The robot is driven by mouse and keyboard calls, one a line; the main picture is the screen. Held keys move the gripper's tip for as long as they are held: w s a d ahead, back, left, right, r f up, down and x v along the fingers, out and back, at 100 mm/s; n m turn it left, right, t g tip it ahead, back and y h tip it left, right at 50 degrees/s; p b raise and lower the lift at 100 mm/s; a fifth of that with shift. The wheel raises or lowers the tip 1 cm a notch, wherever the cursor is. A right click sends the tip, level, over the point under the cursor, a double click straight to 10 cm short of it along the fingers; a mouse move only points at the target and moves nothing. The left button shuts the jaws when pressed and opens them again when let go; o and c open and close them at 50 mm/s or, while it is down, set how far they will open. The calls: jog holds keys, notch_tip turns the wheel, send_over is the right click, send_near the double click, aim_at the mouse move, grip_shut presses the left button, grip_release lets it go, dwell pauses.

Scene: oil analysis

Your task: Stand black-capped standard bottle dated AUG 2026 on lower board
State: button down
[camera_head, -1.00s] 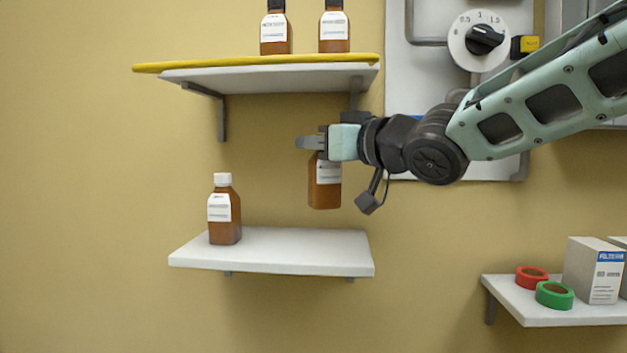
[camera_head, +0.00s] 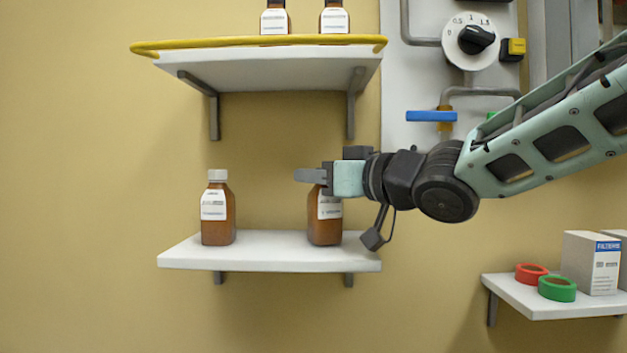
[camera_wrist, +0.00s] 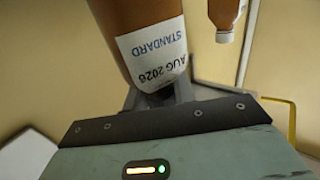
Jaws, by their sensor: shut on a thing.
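An amber bottle (camera_head: 324,222) with a white label is upright over the right part of the lower board (camera_head: 270,251). Its base looks to be at the board's surface; I cannot tell whether it bears on it. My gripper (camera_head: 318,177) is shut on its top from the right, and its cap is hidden. In the wrist view the held bottle (camera_wrist: 135,18) has a label reading STANDARD, AUG 2026. A white-capped amber bottle (camera_head: 217,212) stands on the left part of the lower board and shows at the top right of the wrist view (camera_wrist: 223,12).
An upper shelf (camera_head: 270,68) with a yellow rim (camera_head: 255,42) holds two amber bottles above my gripper. A dial panel (camera_head: 475,42) and a blue-handled valve (camera_head: 431,116) are behind my arm. A right shelf (camera_head: 555,306) holds red and green rings and boxes.

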jog(key=shift+f, duration=0.15)
jog(key=c, duration=1.1)
grip_release()
jog(key=shift+c, duration=0.2)
jog(key=b+v, duration=0.2)
jog(key=v, duration=1)
